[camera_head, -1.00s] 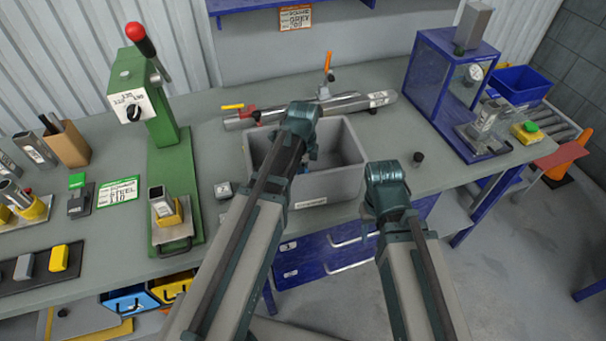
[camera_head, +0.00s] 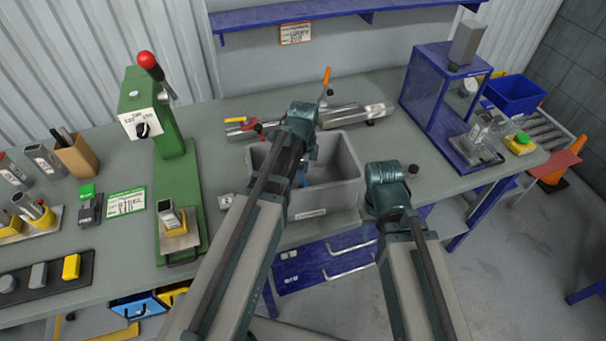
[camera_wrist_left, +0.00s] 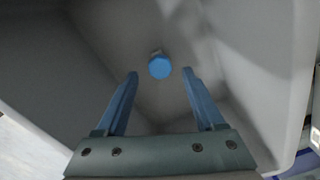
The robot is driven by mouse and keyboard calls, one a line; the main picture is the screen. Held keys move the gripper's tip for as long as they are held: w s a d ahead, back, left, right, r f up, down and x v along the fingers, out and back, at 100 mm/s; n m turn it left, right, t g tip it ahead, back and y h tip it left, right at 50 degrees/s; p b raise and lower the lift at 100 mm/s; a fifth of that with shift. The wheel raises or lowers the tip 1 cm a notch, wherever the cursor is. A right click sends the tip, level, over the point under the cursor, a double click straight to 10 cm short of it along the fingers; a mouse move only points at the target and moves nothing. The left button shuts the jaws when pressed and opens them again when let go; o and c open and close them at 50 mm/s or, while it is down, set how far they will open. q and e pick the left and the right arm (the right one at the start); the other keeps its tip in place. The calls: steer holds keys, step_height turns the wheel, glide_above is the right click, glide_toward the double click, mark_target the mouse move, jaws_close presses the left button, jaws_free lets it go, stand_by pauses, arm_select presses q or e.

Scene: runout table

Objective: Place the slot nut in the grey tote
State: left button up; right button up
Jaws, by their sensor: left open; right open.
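The grey tote (camera_head: 335,197) stands on the bench near its front edge. My left gripper (camera_head: 303,178) is over the tote's opening, its blue fingers pointing down into it. In the left wrist view the left gripper (camera_wrist_left: 160,85) is open, with nothing between its fingers. Beyond the fingertips, a small blue rounded piece (camera_wrist_left: 159,67) with a bit of grey at its top shows against the tote's inside; it may be the slot nut, but I cannot be sure. My right gripper (camera_head: 385,205) is beside the tote's right side, open, its fingers mostly hidden by the wrist.
A green press (camera_head: 177,190) stands left of the tote. Metal tubes (camera_head: 350,115) and an orange-handled clamp (camera_head: 326,82) lie behind it. A blue frame (camera_head: 430,100) stands at the right. The bench between tote and frame is mostly clear.

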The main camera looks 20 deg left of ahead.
step_height(320, 180, up, 7)
steer(key=p, duration=0.5)
steer(key=shift+f, duration=0.15)
